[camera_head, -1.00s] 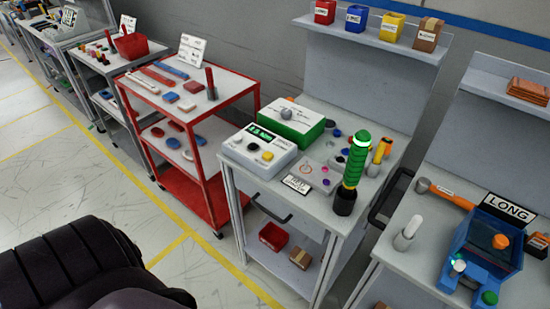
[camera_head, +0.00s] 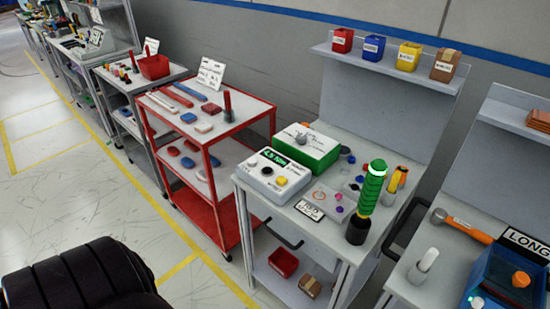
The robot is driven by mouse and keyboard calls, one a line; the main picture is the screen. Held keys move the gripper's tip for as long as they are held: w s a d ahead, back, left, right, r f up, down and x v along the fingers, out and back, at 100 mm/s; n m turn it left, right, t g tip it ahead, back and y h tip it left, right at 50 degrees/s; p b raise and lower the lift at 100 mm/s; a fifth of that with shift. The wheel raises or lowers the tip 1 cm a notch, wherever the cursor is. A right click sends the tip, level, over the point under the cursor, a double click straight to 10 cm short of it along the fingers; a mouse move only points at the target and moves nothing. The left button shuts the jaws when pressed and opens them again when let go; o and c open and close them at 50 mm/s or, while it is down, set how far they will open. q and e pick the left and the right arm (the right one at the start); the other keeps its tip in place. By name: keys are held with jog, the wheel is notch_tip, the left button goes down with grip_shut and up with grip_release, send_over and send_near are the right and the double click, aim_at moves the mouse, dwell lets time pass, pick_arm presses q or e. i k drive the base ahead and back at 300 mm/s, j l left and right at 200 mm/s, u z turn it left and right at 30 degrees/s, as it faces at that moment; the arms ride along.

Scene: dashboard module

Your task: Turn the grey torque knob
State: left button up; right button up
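A green box with a white top (camera_head: 322,151) stands on the grey workbench (camera_head: 318,231) right of centre. A small grey knob (camera_head: 302,139) sits on its white top; the print around it is too small to read. In front of it is a white control box (camera_head: 264,187) with a green-lit display (camera_head: 288,160). That box carries a black knob (camera_head: 253,163), a pale grey knob (camera_head: 267,171) and a yellow button (camera_head: 281,180). I cannot tell from labels which grey knob is the torque knob. Neither gripper is in view.
A green-topped tool (camera_head: 372,190) stands upright at the bench's front right, beside small coloured parts. A red cart (camera_head: 212,140) stands to the left. A bench with a blue device (camera_head: 505,285) is at right. The floor in front (camera_head: 120,210) is clear.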

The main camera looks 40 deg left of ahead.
aim_at(301, 139)
jog(key=j+u, duration=0.2)
jog(key=u, duration=0.2)
jog(key=k+j+u, duration=0.1)
jog(key=j+u, duration=0.4)
jog(key=u, duration=0.25)
